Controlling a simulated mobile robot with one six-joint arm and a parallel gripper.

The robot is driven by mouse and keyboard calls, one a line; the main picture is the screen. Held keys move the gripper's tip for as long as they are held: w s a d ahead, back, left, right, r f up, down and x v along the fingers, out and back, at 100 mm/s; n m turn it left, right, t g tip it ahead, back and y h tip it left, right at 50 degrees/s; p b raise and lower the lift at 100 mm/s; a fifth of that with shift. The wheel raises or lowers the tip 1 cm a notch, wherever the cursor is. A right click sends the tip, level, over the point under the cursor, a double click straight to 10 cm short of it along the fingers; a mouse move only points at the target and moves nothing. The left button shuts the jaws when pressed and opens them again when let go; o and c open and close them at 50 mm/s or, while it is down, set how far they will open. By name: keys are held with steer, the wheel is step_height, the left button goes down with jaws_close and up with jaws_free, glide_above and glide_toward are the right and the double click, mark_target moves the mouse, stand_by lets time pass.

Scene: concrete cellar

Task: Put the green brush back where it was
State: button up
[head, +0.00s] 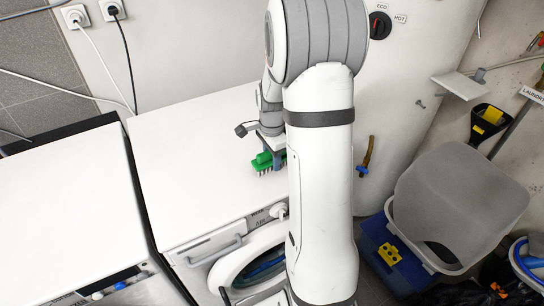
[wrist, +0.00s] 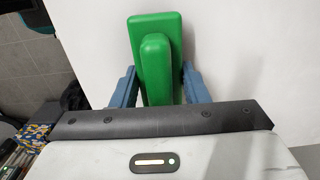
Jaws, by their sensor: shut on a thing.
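The green brush (head: 263,161) has a green back and pale bristles pointing down. In the head view it is at or just above the white top of the right-hand washing machine (head: 190,150), partly hidden by my arm. My gripper (head: 272,154) is shut on it. In the wrist view the green brush (wrist: 155,60) sits between the two blue fingers of my gripper (wrist: 158,88), one on each side. I cannot tell whether the bristles touch the machine top.
A second white machine (head: 65,210) stands to the left across a dark gap. The right-hand machine's round door (head: 225,275) stands open. A white tank (head: 400,90) is behind on the right. The machine top around the brush is clear.

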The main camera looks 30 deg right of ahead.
steer(key=o, duration=0.9)
step_height(320, 180, up, 11)
steer(key=shift+f, duration=0.1)
steer(key=shift+r, duration=0.4)
steer(key=shift+s+a+r, duration=0.1)
steer(key=shift+a+r, duration=0.05)
steer(key=shift+r, duration=0.1)
steer(key=s+a+n+t, duration=0.1)
steer(key=s+a+n, duration=0.3)
steer(key=s+n, duration=0.2)
steer(key=s+a+r+n, duration=0.1)
steer(key=s+a+n, duration=0.4)
steer(key=s+n, duration=0.1)
steer(key=s+a+r+n+t, duration=0.1)
steer(key=s+a+n, duration=0.3)
steer(key=s, duration=0.3)
steer(key=shift+a+n+t, duration=0.3)
steer(key=shift+n, duration=0.6)
